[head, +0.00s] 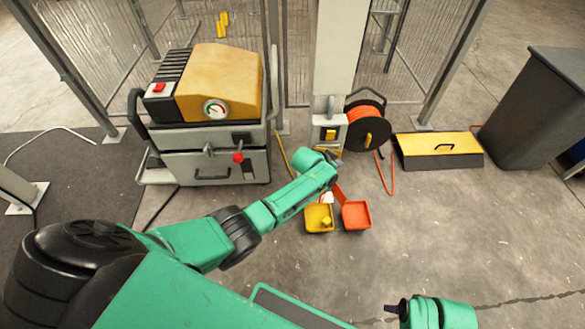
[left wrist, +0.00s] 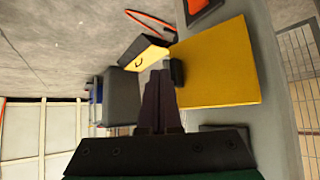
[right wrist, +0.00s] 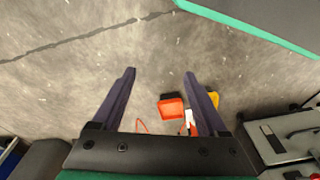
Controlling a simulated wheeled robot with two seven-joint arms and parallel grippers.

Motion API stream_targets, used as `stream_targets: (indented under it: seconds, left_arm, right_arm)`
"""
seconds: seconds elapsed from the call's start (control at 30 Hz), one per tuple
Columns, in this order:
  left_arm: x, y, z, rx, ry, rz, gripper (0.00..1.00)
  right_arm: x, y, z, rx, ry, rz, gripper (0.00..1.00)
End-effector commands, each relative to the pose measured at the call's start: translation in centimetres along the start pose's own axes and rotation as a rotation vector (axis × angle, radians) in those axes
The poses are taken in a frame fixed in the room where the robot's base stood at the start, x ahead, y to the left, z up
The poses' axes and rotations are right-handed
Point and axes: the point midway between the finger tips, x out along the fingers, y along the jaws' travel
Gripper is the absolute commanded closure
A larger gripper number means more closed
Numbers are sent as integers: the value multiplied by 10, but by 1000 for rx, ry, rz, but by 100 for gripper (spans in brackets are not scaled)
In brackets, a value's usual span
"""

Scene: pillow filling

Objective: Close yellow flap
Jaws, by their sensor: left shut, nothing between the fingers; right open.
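The yellow flap (left wrist: 218,62) shows large in the left wrist view as a flat yellow panel against a grey surface. A dark block (left wrist: 178,72) sits at its left edge. My left gripper (left wrist: 160,76) is shut and empty, its fingertips close beside that block and edge; I cannot tell if they touch. In the head view my left gripper (head: 335,158) is at the foot of the grey post, and the arm hides most of the flap there. My right gripper (right wrist: 160,75) is open and empty above the floor, away from the flap.
A yellow-lidded toolbox (head: 438,150) lies farther right.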

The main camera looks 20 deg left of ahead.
Motion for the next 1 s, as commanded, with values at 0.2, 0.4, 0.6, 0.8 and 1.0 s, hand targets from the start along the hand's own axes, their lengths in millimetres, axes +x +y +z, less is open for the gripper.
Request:
stream_targets:
  seconds: [0.2,0.4,0.6,0.8,1.0]
  left_arm:
    - [2,-1,-2,0,-1,1,100]
    - [2,-1,-2,0,0,1,100]
    - [2,-1,-2,0,0,1,100]
    - [2,-1,-2,0,0,1,100]
    - [2,-1,-2,0,0,1,100]
  right_arm:
    - [-6,-1,-1,-1,2,-3,24]
    - [-7,-1,-2,-2,2,-3,24]
    - [-8,-1,-2,-2,2,-3,24]
    - [-8,-1,-2,-2,2,-3,24]
    - [-8,-1,-2,-2,2,-3,24]
